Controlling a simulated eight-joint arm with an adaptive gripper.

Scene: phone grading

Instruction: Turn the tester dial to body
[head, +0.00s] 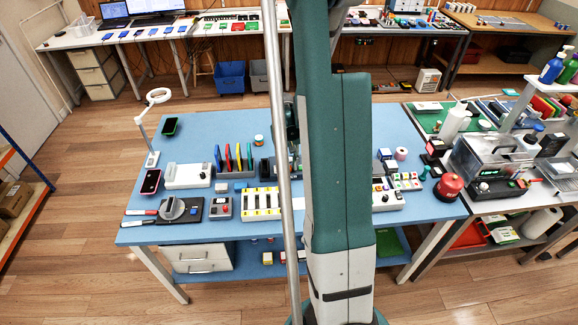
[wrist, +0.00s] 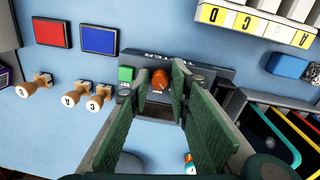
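The tester (wrist: 195,72) is a dark grey unit with an upside-down label, at the top middle of the wrist view. An orange-brown dial (wrist: 160,79) and a green button (wrist: 126,74) show on it. My gripper (wrist: 160,90) is open, with a green-padded finger on each side of the dial in the picture. I see no contact with the dial, and its height above it is hard to judge. The dial's markings are too small to read. In the head view my own arm hides the tester and the gripper.
Wooden-handled stamps (wrist: 72,95), a red pad (wrist: 52,33) and a blue pad (wrist: 99,40) lie left of the tester in the wrist view. Lettered bins (wrist: 243,19) and a slotted rack (wrist: 265,115) are at right. Phones (head: 151,182) lie at the bench's left.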

